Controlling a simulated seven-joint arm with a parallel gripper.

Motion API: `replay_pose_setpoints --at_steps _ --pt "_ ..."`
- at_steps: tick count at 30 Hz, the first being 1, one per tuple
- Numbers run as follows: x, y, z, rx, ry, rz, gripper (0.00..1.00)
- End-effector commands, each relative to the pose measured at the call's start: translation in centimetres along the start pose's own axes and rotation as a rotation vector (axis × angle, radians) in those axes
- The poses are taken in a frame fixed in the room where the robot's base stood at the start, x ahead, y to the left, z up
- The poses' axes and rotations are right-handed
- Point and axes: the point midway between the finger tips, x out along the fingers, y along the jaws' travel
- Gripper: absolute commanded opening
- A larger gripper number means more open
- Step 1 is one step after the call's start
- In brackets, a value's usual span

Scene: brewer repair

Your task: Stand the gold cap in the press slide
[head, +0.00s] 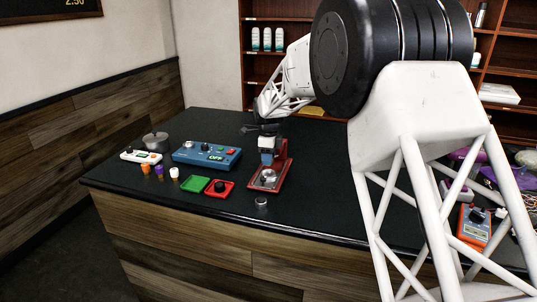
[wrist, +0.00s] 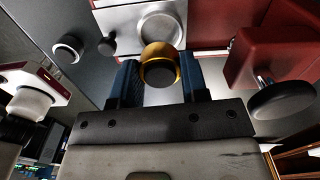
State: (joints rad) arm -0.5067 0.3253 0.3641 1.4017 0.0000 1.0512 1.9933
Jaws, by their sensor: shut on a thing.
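The gold cap (wrist: 160,65) is held between the blue fingers of my gripper (wrist: 160,80) in the wrist view. Its gold ring surrounds a dark grey round face. In the head view my gripper (head: 267,158) is low over the red press (head: 282,172), and the cap cannot be made out there. The press has a pale metal slide with a round silver disc (wrist: 161,25), which also shows in the head view (head: 267,176). In the wrist view the cap appears just beside the disc; whether it touches the slide cannot be told.
A small silver piece (head: 261,202) stands before the press. Left are a red tray (head: 219,189), a green pad (head: 195,183), a blue control box (head: 207,155), a white box (head: 141,156) and small coloured caps (head: 159,170). An orange device (head: 474,227) lies right.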

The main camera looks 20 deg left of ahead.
Motion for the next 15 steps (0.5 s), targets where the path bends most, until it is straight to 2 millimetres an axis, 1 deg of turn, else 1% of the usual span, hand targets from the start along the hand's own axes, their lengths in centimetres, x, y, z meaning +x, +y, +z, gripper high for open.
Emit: replay_pose_setpoints --at_steps 9,15 --pt "2.0 0.0 0.0 0.0 0.0 0.0 0.15" --pt "2.6 0.0 0.0 0.0 0.0 0.0 0.15"
